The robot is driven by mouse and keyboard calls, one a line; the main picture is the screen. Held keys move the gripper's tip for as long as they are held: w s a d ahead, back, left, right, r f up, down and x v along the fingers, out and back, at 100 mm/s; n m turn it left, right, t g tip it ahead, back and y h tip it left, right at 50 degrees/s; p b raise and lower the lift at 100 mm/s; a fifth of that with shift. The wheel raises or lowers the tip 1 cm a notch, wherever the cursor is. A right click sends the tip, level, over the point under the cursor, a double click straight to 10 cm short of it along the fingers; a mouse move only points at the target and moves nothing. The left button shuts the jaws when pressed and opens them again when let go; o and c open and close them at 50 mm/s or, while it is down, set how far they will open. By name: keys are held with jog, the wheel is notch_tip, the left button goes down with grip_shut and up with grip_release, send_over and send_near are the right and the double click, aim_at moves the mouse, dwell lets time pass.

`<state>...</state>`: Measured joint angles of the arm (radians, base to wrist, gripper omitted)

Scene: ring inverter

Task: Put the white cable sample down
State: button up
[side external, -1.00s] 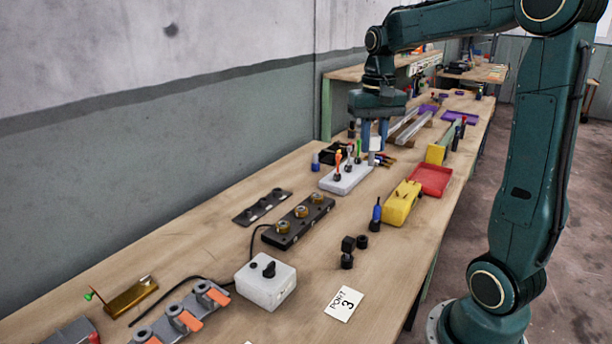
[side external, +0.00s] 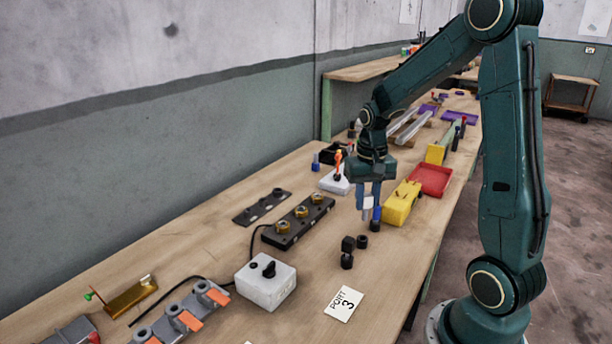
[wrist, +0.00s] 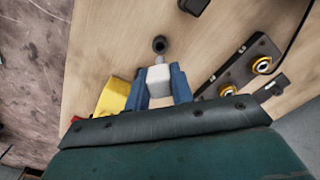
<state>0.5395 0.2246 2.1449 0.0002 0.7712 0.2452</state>
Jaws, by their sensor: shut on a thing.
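The white cable sample (side external: 367,207) hangs between the blue fingers of my gripper (side external: 368,198), a little above the bench in the side view. In the wrist view the sample (wrist: 159,78) is a white block with a grey tip, pinched between the two blue fingers of my gripper (wrist: 160,88). A small dark ring-shaped part (wrist: 159,45) lies on the bench just beyond the tip in the wrist view. I cannot tell whether the sample touches anything below.
A black plate with brass rings (side external: 298,221) lies to the left, and a yellow block (side external: 402,203) stands to the right.

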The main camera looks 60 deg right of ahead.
aim_at(365, 220)
jog(key=shift+f, duration=0.45)
jog(key=shift+f, duration=0.1)
jog(key=shift+f, duration=2.05)
jog(key=shift+f, duration=0.4)
jog(key=o, duration=1)
jog(key=shift+r, duration=0.1)
notch_tip(365, 220, up, 13)
jog(key=shift+f, duration=0.15)
jog(key=shift+a, duration=0.1)
